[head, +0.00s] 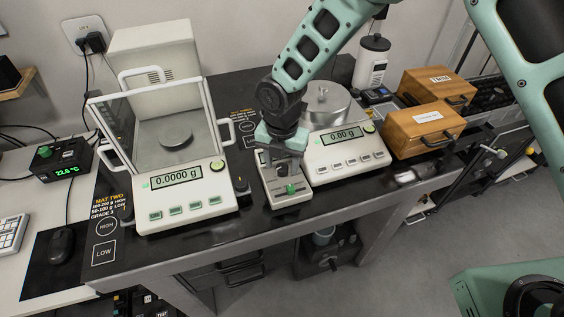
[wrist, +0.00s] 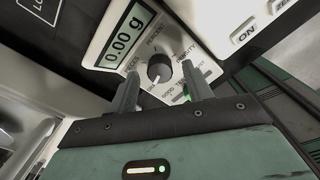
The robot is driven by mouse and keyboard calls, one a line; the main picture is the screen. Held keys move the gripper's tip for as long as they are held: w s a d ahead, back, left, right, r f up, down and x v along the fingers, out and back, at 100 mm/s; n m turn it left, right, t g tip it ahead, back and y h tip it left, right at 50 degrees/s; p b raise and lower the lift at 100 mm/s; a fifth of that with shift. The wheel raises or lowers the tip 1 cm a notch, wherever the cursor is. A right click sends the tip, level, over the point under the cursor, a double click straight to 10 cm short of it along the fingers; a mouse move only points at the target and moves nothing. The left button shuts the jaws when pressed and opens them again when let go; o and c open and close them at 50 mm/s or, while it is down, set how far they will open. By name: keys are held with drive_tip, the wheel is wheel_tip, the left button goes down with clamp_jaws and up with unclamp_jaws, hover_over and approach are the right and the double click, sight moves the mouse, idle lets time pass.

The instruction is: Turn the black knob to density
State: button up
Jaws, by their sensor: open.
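The black knob (wrist: 158,68) sits on a white panel in the wrist view, beside a display (wrist: 125,35) reading 0.00 g. Labels ring the knob, with the density label (wrist: 184,50) at its upper right. A pale mark on the knob appears to face down-left, away from that label. My gripper (wrist: 162,88) is open, with one finger on either side of the knob in the picture; I cannot tell whether they touch it. In the head view my gripper (head: 283,158) is over the small middle instrument (head: 290,200) and hides much of its panel.
A glass-sided balance (head: 185,210) stands left. A balance with a round metal cover (head: 350,155) stands close on the right. Wooden boxes (head: 425,130) are farther right. A green part (head: 291,188) is near the small instrument's front. The dark table's front edge (head: 250,245) is clear.

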drive_tip(key=shift+f, duration=0.55)
drive_tip(key=c, duration=1)
